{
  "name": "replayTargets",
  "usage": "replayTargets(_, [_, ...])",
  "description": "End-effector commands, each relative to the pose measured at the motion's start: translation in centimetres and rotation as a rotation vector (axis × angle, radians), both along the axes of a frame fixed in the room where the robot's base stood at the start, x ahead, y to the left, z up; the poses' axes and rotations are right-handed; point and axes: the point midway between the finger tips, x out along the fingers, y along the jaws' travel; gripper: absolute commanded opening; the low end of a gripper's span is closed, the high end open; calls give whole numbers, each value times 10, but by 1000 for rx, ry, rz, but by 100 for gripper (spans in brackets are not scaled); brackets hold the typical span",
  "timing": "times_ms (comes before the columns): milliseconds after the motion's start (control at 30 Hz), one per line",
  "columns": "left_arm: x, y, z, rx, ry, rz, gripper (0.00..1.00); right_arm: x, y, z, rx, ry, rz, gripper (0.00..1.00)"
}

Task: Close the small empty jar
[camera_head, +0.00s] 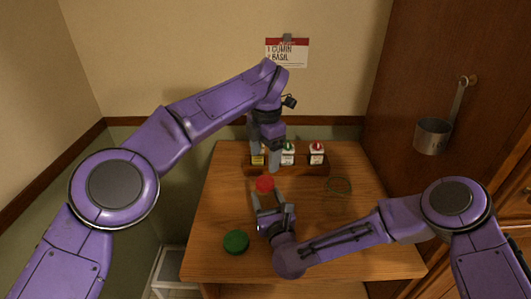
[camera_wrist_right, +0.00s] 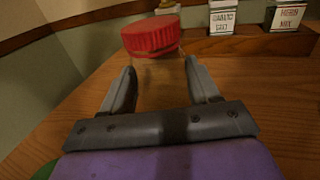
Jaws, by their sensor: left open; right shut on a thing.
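A small clear jar (camera_wrist_right: 160,85) stands between the fingers of my right gripper (camera_head: 268,200), which is shut on it. The jar looks empty. A red lid (camera_head: 264,184) sits at the jar's mouth; it also shows in the right wrist view (camera_wrist_right: 150,37), slightly tilted in the picture. I cannot tell whether it is screwed tight. My left gripper (camera_head: 264,160) is open, pointing down above and just behind the red lid, with nothing between its fingers. A round green lid (camera_head: 236,242) lies on the wooden table at the front left.
A wooden rack (camera_head: 312,169) with several labelled spice jars stands at the back of the table (camera_head: 350,255), close behind my left gripper. A metal cup (camera_head: 433,135) hangs on the right-hand cabinet. A note (camera_head: 287,53) is on the wall.

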Motion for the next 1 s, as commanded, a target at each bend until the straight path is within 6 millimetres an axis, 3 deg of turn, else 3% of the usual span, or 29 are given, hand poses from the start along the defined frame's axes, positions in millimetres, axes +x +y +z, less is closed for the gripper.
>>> replayTargets(300, [0,0,3,-40,-8,1030,74,0,0,0,0,0,0,0])
replayTargets(500, [-2,-1,4,-50,-3,1529,74,0,0,0,0,0,0,0])
replayTargets(700, [-2,-1,4,-50,-7,1727,74,0,0,0,0,0,0,0])
replayTargets(1000, [-2,-1,3,-49,-7,1738,74,0,0,0,0,0,0,0])
